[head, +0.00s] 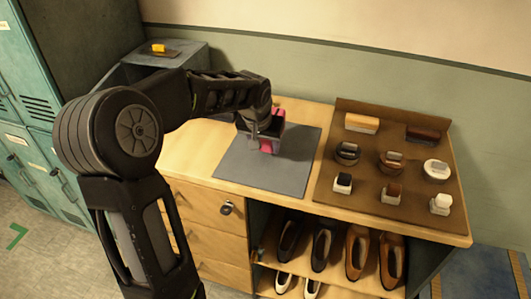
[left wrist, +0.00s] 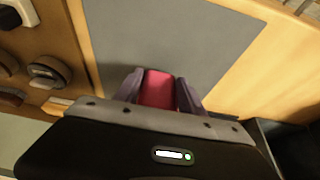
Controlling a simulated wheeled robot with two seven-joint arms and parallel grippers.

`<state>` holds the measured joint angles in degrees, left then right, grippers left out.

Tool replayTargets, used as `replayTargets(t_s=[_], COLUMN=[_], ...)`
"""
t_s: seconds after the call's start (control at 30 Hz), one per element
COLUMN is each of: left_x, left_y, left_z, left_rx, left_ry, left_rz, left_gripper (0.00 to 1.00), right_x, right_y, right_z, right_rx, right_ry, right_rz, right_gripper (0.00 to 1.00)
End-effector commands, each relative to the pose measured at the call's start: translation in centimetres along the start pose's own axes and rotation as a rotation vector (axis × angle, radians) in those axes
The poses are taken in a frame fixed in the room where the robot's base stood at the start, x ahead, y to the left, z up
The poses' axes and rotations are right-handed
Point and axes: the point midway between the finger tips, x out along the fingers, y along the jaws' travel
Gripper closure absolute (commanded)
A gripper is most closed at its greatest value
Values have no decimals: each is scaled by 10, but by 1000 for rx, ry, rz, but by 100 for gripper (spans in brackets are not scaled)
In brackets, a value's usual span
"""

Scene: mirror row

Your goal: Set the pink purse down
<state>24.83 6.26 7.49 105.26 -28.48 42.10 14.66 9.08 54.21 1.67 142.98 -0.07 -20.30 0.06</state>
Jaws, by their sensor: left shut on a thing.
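The pink purse (head: 267,144) is at the grey mat (head: 291,174) on the wooden cabinet top. In the left wrist view the purse (left wrist: 158,89) shows red-pink between the two fingers. My left gripper (head: 263,132) is shut on it, above the back part of the mat. The arm hides much of the purse in the head view. I cannot tell whether the purse touches the mat. My right gripper is in neither view.
A brown tray (head: 327,185) with brushes and polish tins stands right of the mat. Shoes (head: 357,251) sit on shelves below. A grey box with a yellow item (head: 158,48) is behind my arm. The front of the mat is clear.

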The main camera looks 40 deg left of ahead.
Motion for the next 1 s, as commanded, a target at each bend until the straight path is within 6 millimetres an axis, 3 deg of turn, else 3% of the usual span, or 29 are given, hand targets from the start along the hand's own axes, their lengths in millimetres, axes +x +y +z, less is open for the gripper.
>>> replayTargets(t_s=[0.27,0.6,0.97,1.0], left_x=[1,34,38,39], left_y=[0,0,0,0], left_z=[0,14,16,16], left_rx=[0,0,0,0], left_ry=[2,0,2,1], left_rz=[0,1,1,1], left_gripper=[100,100,100,52], right_x=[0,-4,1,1], right_y=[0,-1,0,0], right_z=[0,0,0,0], right_rx=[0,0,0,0], right_ry=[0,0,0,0], right_rz=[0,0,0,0], right_gripper=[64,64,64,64])
